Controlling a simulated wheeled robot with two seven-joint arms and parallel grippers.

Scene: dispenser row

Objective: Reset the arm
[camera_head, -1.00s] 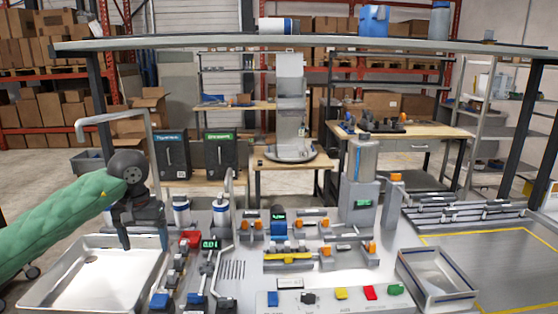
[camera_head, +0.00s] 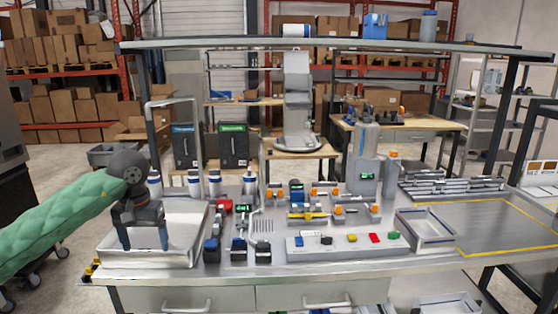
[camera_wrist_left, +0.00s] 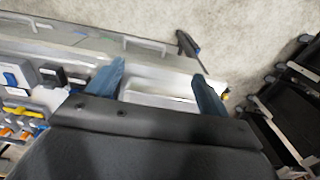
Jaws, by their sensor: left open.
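My left gripper (camera_head: 144,238) is at the end of the green-sleeved arm at the left of the head view. Its two blue-grey fingers point down and stand apart, with nothing between them. It is in front of or over the white tray (camera_head: 188,245) at the left end of the workbench; the gap to the tray cannot be told. In the left wrist view the open fingers (camera_wrist_left: 160,78) show with the bench and a pale tray beyond them. My right gripper is in neither view.
A button panel (camera_head: 338,255) with coloured buttons stands at the front middle of the bench. Several dispensers and fixtures stand behind it. An empty small tray (camera_head: 425,240) is right of the panel. A yellow-outlined area (camera_head: 500,228) at the right is clear. An overhead shelf (camera_head: 340,45) spans the bench.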

